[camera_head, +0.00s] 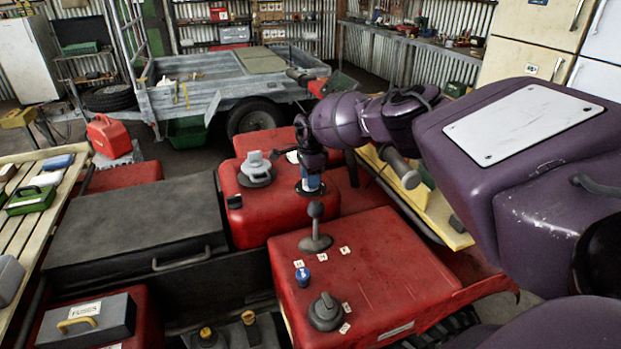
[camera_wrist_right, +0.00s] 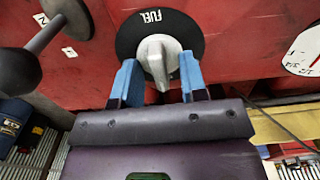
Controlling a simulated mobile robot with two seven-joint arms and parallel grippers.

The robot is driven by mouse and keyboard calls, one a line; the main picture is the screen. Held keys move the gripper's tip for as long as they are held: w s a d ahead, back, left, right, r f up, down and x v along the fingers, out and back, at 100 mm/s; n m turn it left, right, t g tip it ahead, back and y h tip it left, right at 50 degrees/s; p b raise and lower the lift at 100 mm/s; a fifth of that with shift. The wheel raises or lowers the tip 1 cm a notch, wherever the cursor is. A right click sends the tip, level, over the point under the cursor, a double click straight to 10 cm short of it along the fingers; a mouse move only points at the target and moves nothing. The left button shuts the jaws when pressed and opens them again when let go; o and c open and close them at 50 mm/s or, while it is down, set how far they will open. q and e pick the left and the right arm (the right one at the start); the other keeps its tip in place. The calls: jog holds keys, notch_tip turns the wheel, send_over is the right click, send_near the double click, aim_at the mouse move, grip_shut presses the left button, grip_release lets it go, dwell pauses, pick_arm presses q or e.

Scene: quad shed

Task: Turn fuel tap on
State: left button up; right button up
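The fuel tap is a light grey knob (camera_wrist_right: 158,58) on a black disc marked FUEL, set in a red panel in the right wrist view. The lettering is upside down there. My right gripper (camera_wrist_right: 165,82) has its two blue fingers on either side of the knob's lower part, with gaps visible beside it. It is open. In the head view my right gripper (camera_head: 312,184) points down over the red bodywork and hides the tap there. My left gripper is not in view.
A gear lever (camera_head: 316,212) stands close in front of the right gripper; it shows at left in the wrist view (camera_wrist_right: 28,62). A grey cap (camera_head: 257,170) sits left of the gripper. A dark knob (camera_head: 325,312) is nearer me. A yellow board (camera_head: 440,213) lies to the right.

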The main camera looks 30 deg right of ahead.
jog(key=c, duration=0.7)
pick_arm(q)
jog(key=shift+s+a+f, duration=0.1)
jog(key=shift+s+f, duration=0.05)
jog(key=shift+s, duration=0.2)
pick_arm(e)
grip_shut()
jog(key=shift+m, duration=0.3)
jog(key=m, duration=0.5)
jog(key=shift+m+p, duration=0.3)
jog(key=shift+p, duration=0.1)
jog(key=m, duration=0.3)
jog(key=shift+p, duration=0.3)
pick_arm(q)
jog(key=shift+w+r, duration=0.15)
jog(key=shift+r, duration=0.9)
pick_arm(e)
jog(key=shift+m, duration=1.3)
pick_arm(q)
jog(key=shift+w+r, duration=0.15)
jog(key=shift+w, duration=0.05)
pick_arm(e)
jog(key=shift+m, duration=0.3)
pick_arm(q)
jog(key=shift+w, duration=0.1)
pick_arm(e)
jog(key=o, duration=0.7)
grip_release()
